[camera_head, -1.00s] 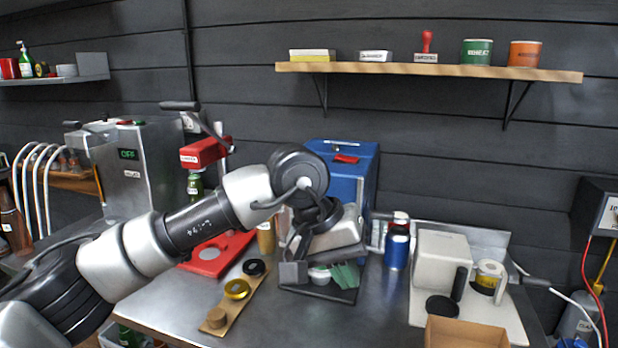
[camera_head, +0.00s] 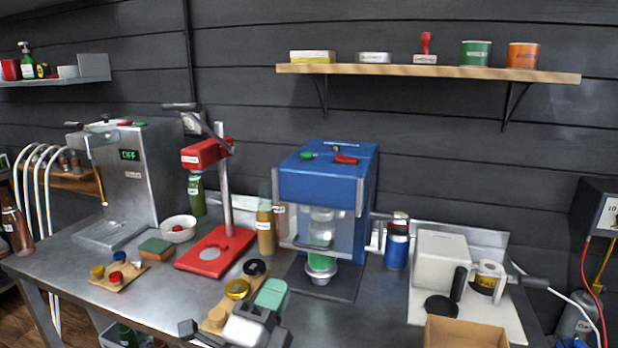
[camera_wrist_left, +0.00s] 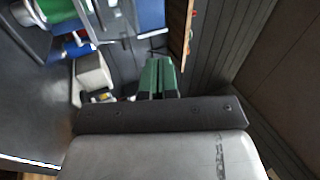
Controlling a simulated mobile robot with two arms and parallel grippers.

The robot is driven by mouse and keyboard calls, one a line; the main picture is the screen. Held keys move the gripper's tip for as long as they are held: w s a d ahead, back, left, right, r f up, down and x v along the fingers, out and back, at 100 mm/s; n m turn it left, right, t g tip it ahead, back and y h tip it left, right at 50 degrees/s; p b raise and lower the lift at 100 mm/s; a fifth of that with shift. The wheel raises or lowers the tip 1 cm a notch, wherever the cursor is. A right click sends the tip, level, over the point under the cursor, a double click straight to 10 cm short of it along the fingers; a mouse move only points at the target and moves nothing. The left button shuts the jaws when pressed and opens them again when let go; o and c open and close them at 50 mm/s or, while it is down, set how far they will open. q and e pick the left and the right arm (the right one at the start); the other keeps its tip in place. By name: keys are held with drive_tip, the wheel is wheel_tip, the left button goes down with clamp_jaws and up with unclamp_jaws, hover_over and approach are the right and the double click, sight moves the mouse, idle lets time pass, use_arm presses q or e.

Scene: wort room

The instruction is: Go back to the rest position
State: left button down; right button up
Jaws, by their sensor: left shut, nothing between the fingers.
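My left gripper (camera_head: 273,288) is low in the head view, above the front part of the metal bench (camera_head: 375,318). Its green fingers are shut together with nothing between them. They also show shut in the left wrist view (camera_wrist_left: 158,76). The gripper is in front of the blue machine (camera_head: 318,187) and apart from it. Its body hides part of the wooden strip with lids (camera_head: 215,318). My right gripper is in neither view.
The blue machine holds a green can (camera_head: 320,262) behind its clear front. A red press (camera_head: 205,252) stands left of it, and a blue can (camera_head: 397,250) right. A cardboard box (camera_head: 465,332) is at the front right. A shelf (camera_head: 430,70) hangs above.

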use_arm(q)
drive_tip(key=s+a+f+n+g+y, duration=0.35)
drive_tip(key=a+f+n+y, duration=0.3)
drive_tip(key=f+n, duration=0.4)
drive_tip(key=s+a+f+n+g+y, duration=0.1)
drive_tip(key=s+a+f+n+g, duration=0.5)
drive_tip(key=s+f, duration=0.4)
drive_tip(key=s+a+f+n+g+y, duration=0.1)
drive_tip(key=s+a+f+n+g, duration=0.25)
drive_tip(key=s+f+g, duration=0.7)
wheel_tip(320, 180, down, 22)
drive_tip(key=s+f+t, duration=0.1)
drive_tip(key=s, duration=0.1)
drive_tip(key=s+a+f+g, duration=0.1)
drive_tip(key=s+a+f, duration=0.1)
drive_tip(key=s+f, duration=1.4)
drive_tip(key=shift+s+a+f, duration=0.15)
drive_tip(key=shift+s+f, duration=0.2)
